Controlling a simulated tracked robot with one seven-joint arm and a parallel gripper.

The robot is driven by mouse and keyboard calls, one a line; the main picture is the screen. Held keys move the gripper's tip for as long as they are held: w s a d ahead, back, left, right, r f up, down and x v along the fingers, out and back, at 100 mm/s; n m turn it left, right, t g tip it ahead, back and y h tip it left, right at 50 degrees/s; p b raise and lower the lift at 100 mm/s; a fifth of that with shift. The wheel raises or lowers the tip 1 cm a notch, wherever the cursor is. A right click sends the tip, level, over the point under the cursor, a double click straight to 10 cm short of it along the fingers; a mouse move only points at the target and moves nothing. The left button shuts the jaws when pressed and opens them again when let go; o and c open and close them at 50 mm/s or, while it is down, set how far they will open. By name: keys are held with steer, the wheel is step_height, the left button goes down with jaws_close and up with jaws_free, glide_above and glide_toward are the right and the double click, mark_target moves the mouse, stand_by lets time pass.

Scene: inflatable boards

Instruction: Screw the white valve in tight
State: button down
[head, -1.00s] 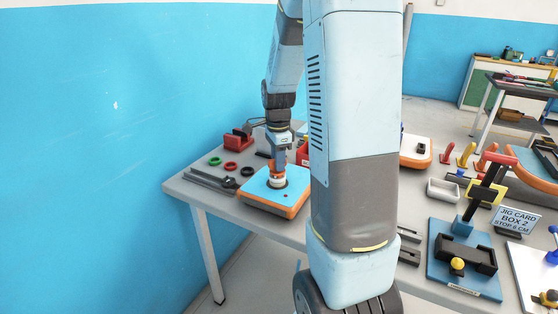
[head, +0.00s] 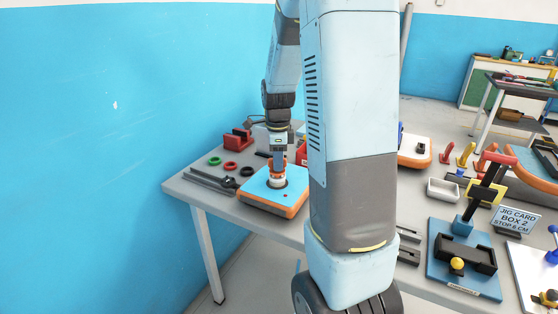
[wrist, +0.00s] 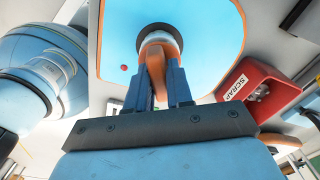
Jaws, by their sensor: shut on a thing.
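The white valve (head: 277,183) sits upright at the middle of a blue board with an orange edge (head: 258,189) on the grey table. In the wrist view the valve (wrist: 157,32) shows as a pale ring with an orange part (wrist: 156,66) below it, against the blue board (wrist: 212,22). My gripper (head: 278,173) is above the board, pointing down. In the wrist view my gripper (wrist: 160,85) is shut on the valve, with its two fingers on either side of the orange part. The valve's seat is hidden.
Green, red and black rings (head: 231,167) and dark tools (head: 210,181) lie left of the board. A red scrap bin (wrist: 262,92) stands close by in the wrist view. A red block (head: 237,138) is behind. Jigs and a second orange-edged board (head: 415,152) stand to the right.

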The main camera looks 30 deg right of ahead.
steer(key=shift+m, duration=1.7)
steer(key=shift+m, duration=1.7)
steer(key=shift+a+m, duration=0.1)
steer(key=shift+m, duration=1.6)
